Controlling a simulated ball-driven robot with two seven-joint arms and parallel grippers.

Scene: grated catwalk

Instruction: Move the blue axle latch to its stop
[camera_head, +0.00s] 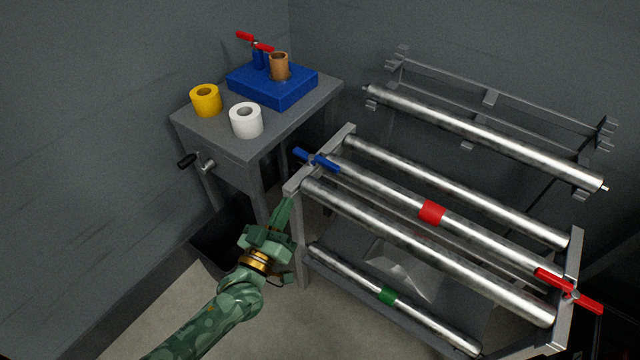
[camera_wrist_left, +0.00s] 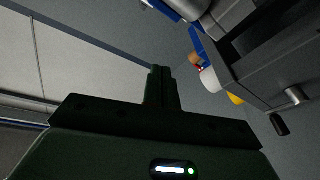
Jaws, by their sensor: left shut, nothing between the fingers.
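The blue axle latch (camera_head: 317,160) is a bar on the left end of the roller frame (camera_head: 295,183), lying across the end of the middle roller (camera_head: 385,189). My left gripper (camera_head: 288,205) is shut and empty, pointing up just below and left of the frame's left end, apart from the latch. In the left wrist view its closed fingers (camera_wrist_left: 160,72) show in the middle, with nothing between them. A blue piece at the top of that view may be the latch. The middle roller carries a red band (camera_head: 432,212). A red latch (camera_head: 569,289) sits at its right end. My right gripper is not in view.
A grey side table (camera_head: 187,114) at the left holds a yellow roll (camera_head: 205,99), a white roll (camera_head: 246,120) and a blue block (camera_head: 293,94) with a brown roll. A crank handle (camera_head: 188,161) sticks out of it. A loose roller (camera_head: 480,135) rests on the back rack.

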